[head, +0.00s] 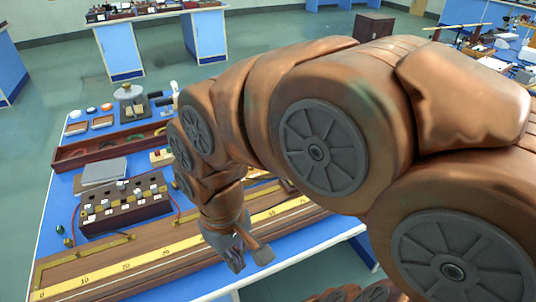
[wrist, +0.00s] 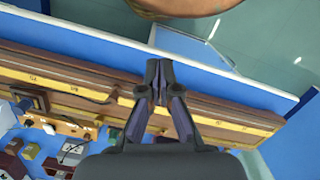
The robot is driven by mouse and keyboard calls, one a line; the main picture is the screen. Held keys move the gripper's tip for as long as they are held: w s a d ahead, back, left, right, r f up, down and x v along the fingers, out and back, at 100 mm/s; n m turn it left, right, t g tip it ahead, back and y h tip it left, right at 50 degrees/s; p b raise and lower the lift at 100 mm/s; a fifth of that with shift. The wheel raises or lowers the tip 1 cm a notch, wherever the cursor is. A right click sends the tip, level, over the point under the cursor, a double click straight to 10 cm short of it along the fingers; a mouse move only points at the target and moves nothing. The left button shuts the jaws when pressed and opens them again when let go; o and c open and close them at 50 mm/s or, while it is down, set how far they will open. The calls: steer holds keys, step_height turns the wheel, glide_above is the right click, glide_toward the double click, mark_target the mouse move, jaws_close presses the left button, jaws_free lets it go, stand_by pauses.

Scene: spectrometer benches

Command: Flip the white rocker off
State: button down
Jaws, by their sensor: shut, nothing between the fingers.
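My gripper (head: 248,258) hangs over the front edge of the near blue bench, beside the long wooden rail with a yellow scale. In the wrist view its two fingers (wrist: 159,80) are together, with nothing between them, and show over the rail and the bench edge. No white rocker can be made out for certain. A wooden-faced unit (wrist: 68,125) with a small white piece (wrist: 48,129) lies at the lower left of the wrist view, apart from the fingers; I cannot tell whether that piece is the rocker. My arm hides part of the bench in the head view.
The scale rail (head: 110,274) runs along the bench front. A dark box with white-marked tops (head: 120,223), a grey book (head: 104,172) and a long wooden tray (head: 85,158) crowd the bench behind it. Open floor (head: 70,70) lies beyond.

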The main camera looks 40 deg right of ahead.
steer(key=w+d+r+t+b, duration=0.1)
steer(key=w+d+r, duration=0.1)
steer(key=w+d, duration=0.6)
steer(key=w+d+r+t+b, duration=0.15)
steer(key=w+d, duration=0.25)
steer(key=w, duration=0.7)
steer(key=w+d+f+m, duration=0.1)
steer(key=w+d+m, duration=0.1)
steer(key=d, duration=1)
steer(key=w+d+f+m+t+b, duration=0.1)
steer(key=w+d+m, duration=0.1)
steer(key=d, duration=1)
steer(key=shift+w+d+f+h, duration=0.15)
steer(key=shift+w+h, duration=0.25)
steer(key=shift+w, duration=0.3)
steer(key=shift+f, duration=0.1)
steer(key=f, duration=0.3)
steer(key=w+f+p, duration=0.1)
steer(key=f, duration=0.2)
steer(key=w+f+p, duration=0.1)
steer(key=f, duration=0.3)
steer(key=shift+w+d, duration=0.1)
steer(key=shift+d, duration=0.25)
steer(key=shift+s+a+f+p, duration=0.15)
steer(key=shift+f+p, duration=0.1)
steer(key=shift+f, duration=0.65)
steer(key=shift+s+d+f+p, duration=0.1)
steer(key=shift+f+p, duration=0.1)
steer(key=shift+f, duration=0.65)
